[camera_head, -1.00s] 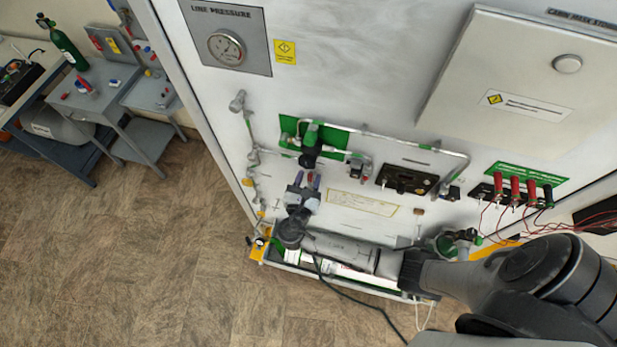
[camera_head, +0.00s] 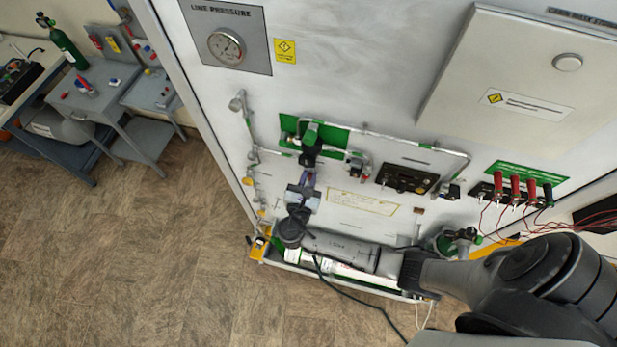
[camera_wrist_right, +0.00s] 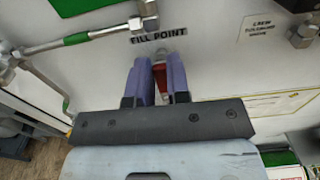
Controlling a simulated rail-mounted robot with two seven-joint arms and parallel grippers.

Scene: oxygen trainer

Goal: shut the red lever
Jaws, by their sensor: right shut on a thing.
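The red lever (camera_wrist_right: 160,76) shows in the right wrist view between the two purple fingers of my right gripper (camera_wrist_right: 157,62), just below the "FILL POINT" label (camera_wrist_right: 158,35). The gripper is shut on it. In the head view my right gripper (camera_head: 308,172) reaches up to the white panel, just below the dark fitting under the green plate. The lever is mostly hidden by the fingers there. My left gripper is not in view.
A green plate (camera_head: 340,137) with pipes sits above the gripper. A black control box (camera_head: 406,179) and red-handled fittings (camera_head: 515,188) are to the right. A pressure gauge (camera_head: 225,47) is at upper left. A grey table (camera_head: 95,85) stands far left; floor between is clear.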

